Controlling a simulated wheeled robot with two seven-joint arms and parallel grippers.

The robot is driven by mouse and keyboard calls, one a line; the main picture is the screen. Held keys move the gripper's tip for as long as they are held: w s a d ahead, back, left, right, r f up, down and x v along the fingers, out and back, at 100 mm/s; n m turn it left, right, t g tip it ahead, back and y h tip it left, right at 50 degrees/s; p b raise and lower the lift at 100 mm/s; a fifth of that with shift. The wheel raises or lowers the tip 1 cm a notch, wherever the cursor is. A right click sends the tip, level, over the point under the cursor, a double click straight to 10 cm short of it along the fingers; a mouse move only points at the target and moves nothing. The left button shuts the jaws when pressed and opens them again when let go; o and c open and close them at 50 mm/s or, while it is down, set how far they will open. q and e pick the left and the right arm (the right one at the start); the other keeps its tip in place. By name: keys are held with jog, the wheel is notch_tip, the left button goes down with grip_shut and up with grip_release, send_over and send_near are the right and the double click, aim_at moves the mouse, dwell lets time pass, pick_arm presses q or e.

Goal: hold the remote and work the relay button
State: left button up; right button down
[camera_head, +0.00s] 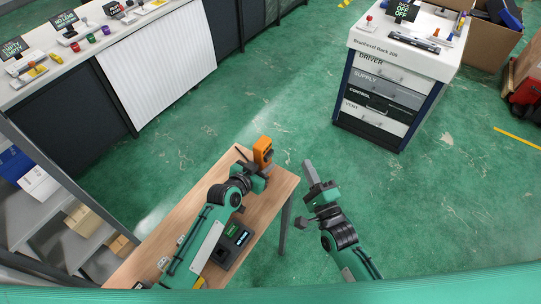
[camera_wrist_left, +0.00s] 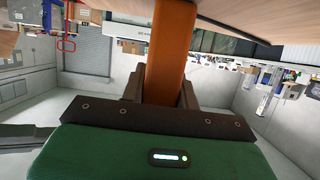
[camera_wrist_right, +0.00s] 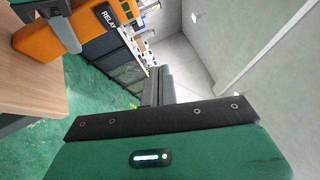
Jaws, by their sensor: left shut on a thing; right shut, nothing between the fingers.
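The orange remote (camera_head: 263,150) is held upright above the far end of the wooden table. My left gripper (camera_head: 262,167) is shut on it. In the left wrist view the remote (camera_wrist_left: 167,60) stands between the fingers. In the right wrist view the remote (camera_wrist_right: 50,42) shows at upper left, with a dark panel marked RELAY (camera_wrist_right: 108,17). The button itself is not clearly visible. My right gripper (camera_head: 309,175) is shut and empty, to the right of the remote and apart from it. Its closed fingers (camera_wrist_right: 158,85) also show in the right wrist view.
The wooden table (camera_head: 190,226) carries a dark device (camera_head: 232,243) beside my left arm. A drawer rack (camera_head: 378,92) stands at upper right, with small items on top. A white counter (camera_head: 110,45) stands at upper left. Green floor between them is open.

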aim_at(271, 155)
jog(key=shift+s+a+f+m+g+h, duration=0.2)
jog(key=shift+f+m+h, duration=0.4)
jog(key=shift+m, duration=0.75)
jog(key=shift+s+d+f+m+g+h, duration=0.15)
jog(key=shift+s+f+m+h, duration=0.2)
jog(key=shift+m+h, duration=0.75)
jog(key=shift+s+a+f+m+g+h, duration=0.15)
jog(key=shift+f+m+h, duration=0.3)
jog(key=shift+m, duration=1.2)
jog(key=shift+d, duration=0.1)
jog(key=w+a, duration=0.5)
jog(key=a, duration=0.2)
jog(key=shift+a, duration=0.1)
jog(key=shift+w+a, duration=0.3)
jog(key=shift+w+a+y, duration=0.25)
jog(key=shift+w+a, duration=0.2)
jog(key=shift+a, duration=0.25)
